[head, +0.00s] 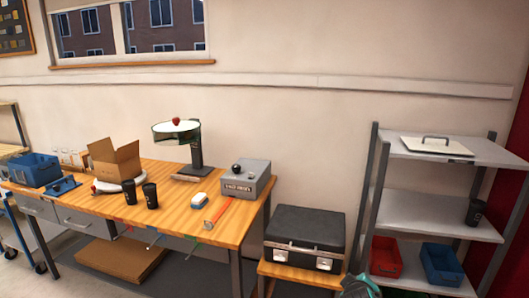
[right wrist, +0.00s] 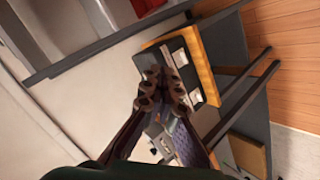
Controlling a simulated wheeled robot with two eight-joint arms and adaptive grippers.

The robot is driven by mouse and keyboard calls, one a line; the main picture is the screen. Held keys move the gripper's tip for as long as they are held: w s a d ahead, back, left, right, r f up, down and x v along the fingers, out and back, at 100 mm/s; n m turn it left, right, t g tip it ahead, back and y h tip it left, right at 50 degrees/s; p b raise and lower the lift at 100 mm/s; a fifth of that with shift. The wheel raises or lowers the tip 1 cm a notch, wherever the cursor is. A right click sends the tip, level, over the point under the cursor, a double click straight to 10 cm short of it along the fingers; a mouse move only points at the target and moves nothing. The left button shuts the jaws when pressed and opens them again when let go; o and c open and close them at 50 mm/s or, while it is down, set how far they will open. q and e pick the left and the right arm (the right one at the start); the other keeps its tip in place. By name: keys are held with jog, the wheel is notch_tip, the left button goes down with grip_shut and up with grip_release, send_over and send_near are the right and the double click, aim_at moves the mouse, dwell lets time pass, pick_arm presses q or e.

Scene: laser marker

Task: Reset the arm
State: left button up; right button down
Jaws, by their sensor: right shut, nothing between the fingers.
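My right gripper (right wrist: 163,88) is in the right wrist view, its two fingers brought together and holding nothing. Behind its fingertips in that view is the black case (right wrist: 188,65) on a small wooden-topped stand (right wrist: 208,62). In the head view, a dark part of my right arm shows at the bottom edge, just right of and in front of the black case (head: 305,228). The rest of that arm is out of the head view. My left gripper is not in view.
The wooden workbench (head: 185,208) holds a cardboard box (head: 115,160), black cups, a lamp-like stand (head: 196,150) and a grey box (head: 246,180). At right, a grey shelf unit (head: 425,211) holds red (head: 385,257) and blue bins (head: 441,264). A gap separates case and shelves.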

jog(key=s+a+f+m+g+y, duration=0.1)
jog(key=s+a+f+m+y, duration=0.1)
jog(key=s, duration=0.8)
jog(key=s+a+f+m+g+y, duration=0.2)
jog(key=s+a+m, duration=0.2)
jog(key=s, duration=0.7)
jog(key=shift+a+f+m, duration=0.3)
jog(key=shift+a+f, duration=0.1)
jog(key=shift+a, duration=0.8)
